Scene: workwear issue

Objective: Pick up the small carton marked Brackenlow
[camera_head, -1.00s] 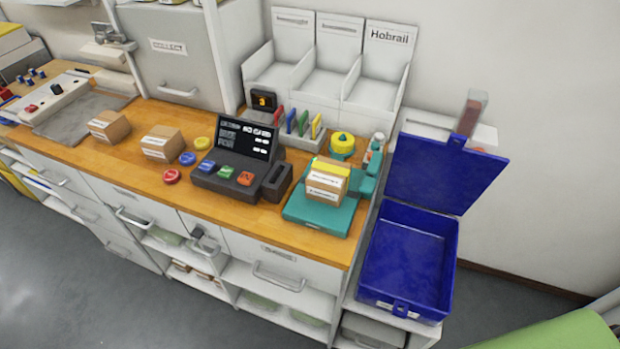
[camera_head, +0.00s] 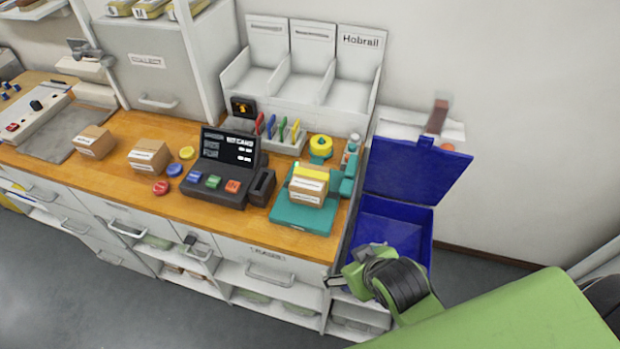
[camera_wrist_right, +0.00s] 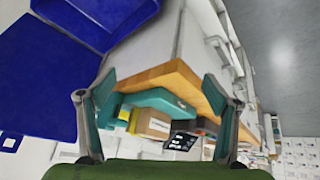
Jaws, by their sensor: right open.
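Three small brown cartons with white labels are on the wooden counter: one at the left (camera_head: 95,142), one in the middle (camera_head: 149,157), and one with a yellow top (camera_head: 308,184) on a teal platform (camera_head: 292,217). Their labels are too small to read, so I cannot tell which is Brackenlow. My right gripper (camera_head: 342,272) is beyond the counter's front right corner, before the blue box, apart from the cartons. In the right wrist view the gripper (camera_wrist_right: 160,88) is open and empty, with a brown carton (camera_wrist_right: 153,124) showing beyond its fingers. My left gripper is not in view.
An open blue box (camera_head: 395,226) stands right of the counter, its lid raised. A black keypad terminal (camera_head: 226,172) is left of the platform. Coloured discs lie near the middle carton. A white bin marked Hobrail (camera_head: 353,92) stands behind.

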